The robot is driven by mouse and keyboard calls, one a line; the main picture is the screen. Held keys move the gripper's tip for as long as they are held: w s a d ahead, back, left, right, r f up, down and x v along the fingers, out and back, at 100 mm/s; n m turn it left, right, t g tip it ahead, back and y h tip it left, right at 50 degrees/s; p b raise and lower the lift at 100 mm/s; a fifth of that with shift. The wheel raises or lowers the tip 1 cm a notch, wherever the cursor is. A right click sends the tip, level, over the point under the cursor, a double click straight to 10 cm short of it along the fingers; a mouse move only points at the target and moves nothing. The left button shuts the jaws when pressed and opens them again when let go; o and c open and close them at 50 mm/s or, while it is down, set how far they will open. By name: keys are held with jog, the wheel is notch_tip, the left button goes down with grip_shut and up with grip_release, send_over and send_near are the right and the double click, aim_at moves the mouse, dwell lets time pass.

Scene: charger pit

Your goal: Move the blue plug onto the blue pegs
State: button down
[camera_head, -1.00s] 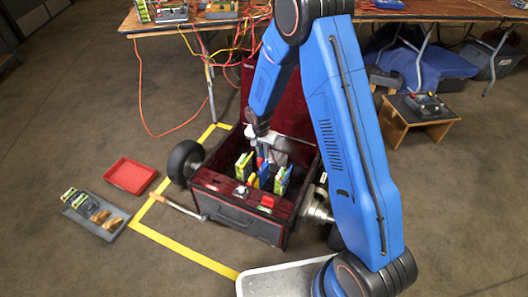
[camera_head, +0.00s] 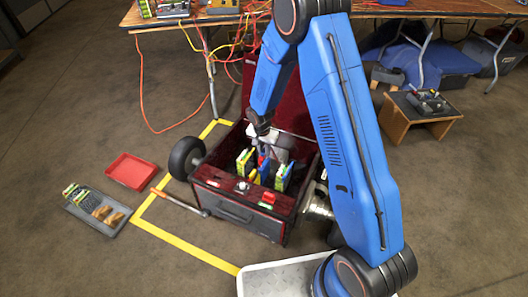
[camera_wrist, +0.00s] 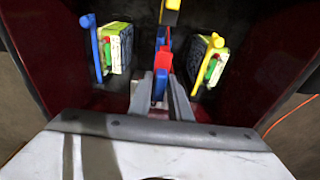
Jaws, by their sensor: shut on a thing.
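My gripper (camera_wrist: 162,92) points down into the open dark-red case, and it also shows in the head view (camera_head: 264,150). It is shut on the blue plug (camera_wrist: 159,86), which sits between the fingers. In the wrist view a red piece (camera_wrist: 165,62) and another blue part (camera_wrist: 161,37) are just beyond the plug, in line with it. A blue upright bar (camera_wrist: 95,46) stands at the left beside a yellow-green block (camera_wrist: 119,48). Whether these blue parts are the blue pegs is unclear. The plug's lower end is hidden, so contact cannot be told.
The case's front wall (camera_head: 236,214) and raised lid (camera_head: 298,95) surround the gripper. A second yellow-green block (camera_wrist: 206,62) with a yellow bar (camera_wrist: 210,60) stands at the right. A red tray (camera_head: 131,171) and a grey tray (camera_head: 95,210) lie on the floor at the left.

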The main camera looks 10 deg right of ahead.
aim_at(264, 155)
jog(key=shift+f, duration=1.55)
dwell(0.5)
jog(key=c, duration=1.6)
grip_release()
jog(key=shift+o, duration=0.2)
jog(key=shift+r, duration=0.1)
notch_tip(264, 155, up, 17)
jog(key=s+a, duration=0.1)
jog(key=shift+s, duration=0.35)
jog(key=shift+a, duration=0.1)
